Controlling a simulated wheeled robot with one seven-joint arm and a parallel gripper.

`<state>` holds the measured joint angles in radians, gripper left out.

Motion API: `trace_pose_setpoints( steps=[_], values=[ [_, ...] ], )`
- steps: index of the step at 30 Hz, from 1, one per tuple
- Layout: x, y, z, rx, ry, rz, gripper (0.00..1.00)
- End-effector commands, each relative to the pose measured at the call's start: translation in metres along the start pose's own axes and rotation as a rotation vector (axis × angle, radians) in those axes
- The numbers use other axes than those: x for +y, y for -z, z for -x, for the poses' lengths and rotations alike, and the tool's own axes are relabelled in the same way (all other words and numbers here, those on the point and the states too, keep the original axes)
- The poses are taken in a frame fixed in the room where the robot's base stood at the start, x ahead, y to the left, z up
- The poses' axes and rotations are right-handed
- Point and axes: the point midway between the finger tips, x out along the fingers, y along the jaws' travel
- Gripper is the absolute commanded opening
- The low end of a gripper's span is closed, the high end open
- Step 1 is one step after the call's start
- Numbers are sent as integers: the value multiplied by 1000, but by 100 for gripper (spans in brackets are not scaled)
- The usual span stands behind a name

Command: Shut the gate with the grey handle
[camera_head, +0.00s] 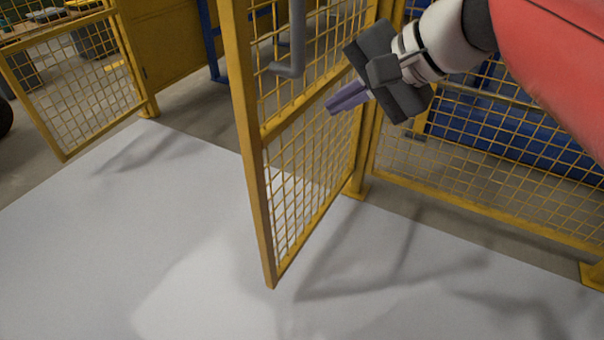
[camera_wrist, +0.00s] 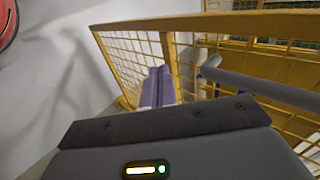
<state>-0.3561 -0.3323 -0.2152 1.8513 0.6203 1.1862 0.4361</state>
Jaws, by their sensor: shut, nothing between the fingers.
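The yellow mesh gate (camera_head: 252,140) stands open in the middle of the head view, its free edge towards me and its far side at a yellow post (camera_head: 359,150). The grey handle (camera_head: 297,40) is a bent bar on the upper part of this gate; its top is cut off by the picture's edge. My gripper (camera_head: 336,106) is shut and empty, to the right of the handle and apart from it. In the wrist view, the shut fingers (camera_wrist: 158,88) are in front of the gate's mesh, and the handle (camera_wrist: 262,86) runs to their right.
A second yellow mesh gate (camera_head: 57,38) stands open at the far left. A fixed yellow mesh fence (camera_head: 490,208) runs to the right, with blue things behind it. The pale grey floor (camera_head: 120,260) left of the middle gate is clear. A red round thing (camera_wrist: 5,22) shows in the wrist view.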

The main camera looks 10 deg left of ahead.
Motion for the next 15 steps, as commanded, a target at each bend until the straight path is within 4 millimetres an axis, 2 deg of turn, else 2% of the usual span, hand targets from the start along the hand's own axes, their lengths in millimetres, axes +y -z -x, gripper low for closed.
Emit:
trace_pose_setpoints(
  steps=[3,8,15],
  values=[
    [-8,1,-7,-23,23,-22,0],
    [-10,0,-23,-26,24,-24,0],
    [-10,-2,-74,-27,22,-24,0]
  ],
)
